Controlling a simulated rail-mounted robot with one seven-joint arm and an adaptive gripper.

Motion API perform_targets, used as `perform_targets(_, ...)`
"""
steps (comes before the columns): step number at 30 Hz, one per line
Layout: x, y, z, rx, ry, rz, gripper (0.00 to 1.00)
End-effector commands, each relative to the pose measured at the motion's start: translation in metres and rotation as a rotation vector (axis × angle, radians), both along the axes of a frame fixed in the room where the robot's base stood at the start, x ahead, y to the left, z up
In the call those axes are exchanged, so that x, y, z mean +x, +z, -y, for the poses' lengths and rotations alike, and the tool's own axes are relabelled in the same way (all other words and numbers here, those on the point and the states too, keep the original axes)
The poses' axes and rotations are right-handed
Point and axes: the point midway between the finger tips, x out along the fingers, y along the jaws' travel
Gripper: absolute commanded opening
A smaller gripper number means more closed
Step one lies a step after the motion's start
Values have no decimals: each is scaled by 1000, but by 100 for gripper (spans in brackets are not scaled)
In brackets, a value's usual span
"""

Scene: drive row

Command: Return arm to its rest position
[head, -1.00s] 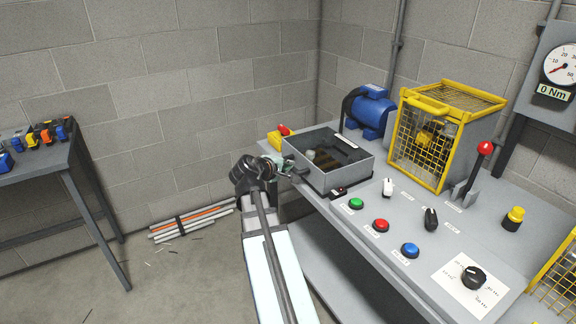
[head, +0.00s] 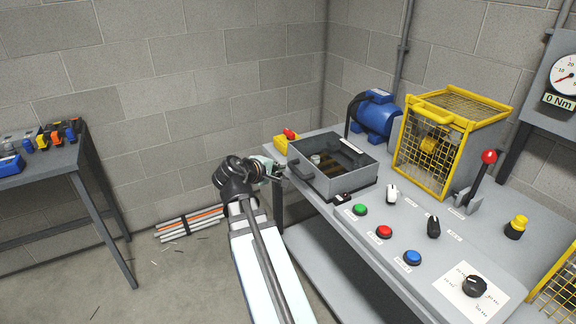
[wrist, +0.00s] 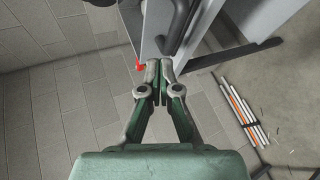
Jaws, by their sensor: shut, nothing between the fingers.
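My gripper (head: 278,170) is at the left end of the grey bench in the head view, just left of the grey open-topped box (head: 340,186). The arm reaches up to it from the bottom of the picture. In the wrist view my gripper (wrist: 160,70) has its two green-grey fingers together at the tips, with nothing held. A dark bar (wrist: 178,28) and a light grey surface lie beyond the fingertips there. Whether the fingers touch anything is hard to tell.
The bench carries a blue motor (head: 376,113), a yellow cage (head: 425,155), a red-knobbed lever (head: 488,158) and several buttons. A side table (head: 60,160) stands at left. Pipes (head: 190,223) lie on the floor. Open floor separates the table from my arm.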

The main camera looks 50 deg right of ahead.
Motion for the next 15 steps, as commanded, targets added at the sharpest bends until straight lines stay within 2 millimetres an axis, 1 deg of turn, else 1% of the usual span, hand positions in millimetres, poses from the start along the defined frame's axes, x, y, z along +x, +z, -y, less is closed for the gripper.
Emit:
perform_targets(1,-2,2,-10,-1,3,1,0)
perform_targets(6,-3,7,-27,-2,2,0,0)
perform_targets(12,-4,9,-34,0,-3,4,0)
perform_targets(15,-3,7,-35,13,-18,42,0)
